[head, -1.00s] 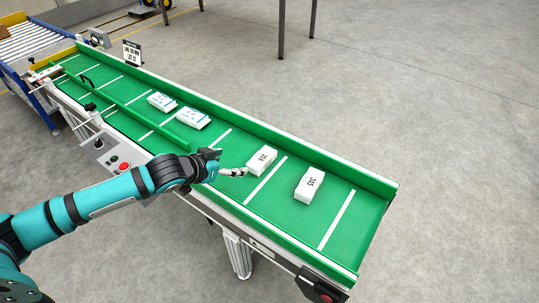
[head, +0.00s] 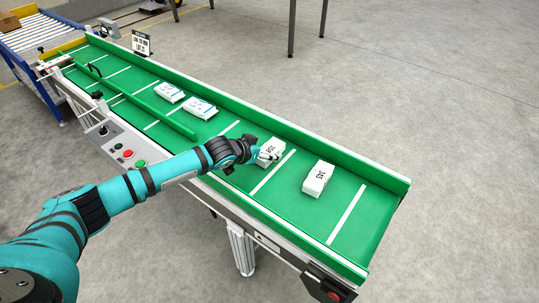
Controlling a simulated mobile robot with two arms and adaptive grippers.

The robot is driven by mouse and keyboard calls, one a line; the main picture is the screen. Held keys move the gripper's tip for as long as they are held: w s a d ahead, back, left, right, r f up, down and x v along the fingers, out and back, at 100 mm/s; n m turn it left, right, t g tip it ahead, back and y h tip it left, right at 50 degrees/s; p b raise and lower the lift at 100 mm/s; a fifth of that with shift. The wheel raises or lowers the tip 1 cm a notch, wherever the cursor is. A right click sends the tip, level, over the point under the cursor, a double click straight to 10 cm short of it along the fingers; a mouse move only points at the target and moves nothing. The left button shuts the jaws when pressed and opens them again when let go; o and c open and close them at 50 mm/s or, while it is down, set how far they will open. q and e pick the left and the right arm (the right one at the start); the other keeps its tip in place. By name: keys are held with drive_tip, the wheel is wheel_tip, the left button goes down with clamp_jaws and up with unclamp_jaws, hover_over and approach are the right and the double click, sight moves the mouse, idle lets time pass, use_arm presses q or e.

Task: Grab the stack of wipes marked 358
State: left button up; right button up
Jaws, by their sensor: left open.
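The white stack of wipes marked 358 (head: 275,145) lies on the green conveyor belt, its label partly readable. My left gripper (head: 262,154) is at this stack, with its fingers over the near left part and overlapping it in the picture. The gripper is open. Whether the fingers touch the stack I cannot tell. My right gripper is not in view.
Another white stack, marked 345 (head: 318,178), lies to the right on the belt (head: 347,215). Two white packs with blue print (head: 169,92) (head: 201,108) lie further up. Green side walls edge the belt. A control panel (head: 122,146) is on the near side.

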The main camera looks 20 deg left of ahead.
use_arm(q)
drive_tip(key=x, duration=0.2)
drive_tip(key=shift+w+d+f, duration=0.1)
drive_tip(key=shift+w+f, duration=0.1)
drive_tip(key=shift+w, duration=0.05)
drive_tip(key=c, duration=1.3)
